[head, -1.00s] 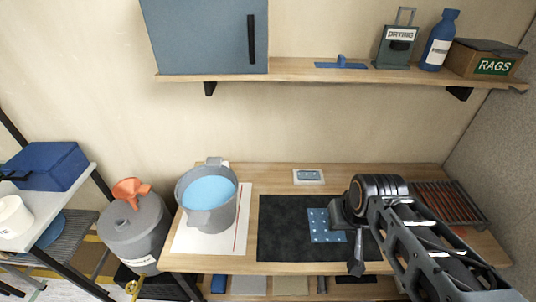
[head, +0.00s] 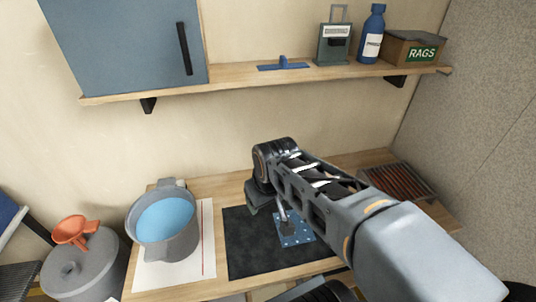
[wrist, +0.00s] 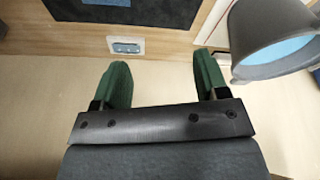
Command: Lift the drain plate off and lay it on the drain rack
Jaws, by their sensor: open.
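The drain plate (head: 297,238) is a blue plate with light dots, lying flat on a black mat (head: 243,250) on the bench. My arm hides part of it, and its edge shows at the top of the wrist view (wrist: 108,2). The drain rack (head: 398,182) is a slatted rack with reddish bars at the right end of the bench. My gripper (wrist: 160,62) has two green fingers spread apart with nothing between them. In the head view its fingers are hidden, and its wrist is above the back of the mat, apart from the plate.
A grey bucket of blue liquid (head: 164,225) stands on a white sheet (head: 207,240) left of the mat. A small dish (wrist: 126,46) sits behind the mat. A shelf (head: 240,80) holds a cabinet, a bottle (head: 371,35) and a rags box (head: 413,50).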

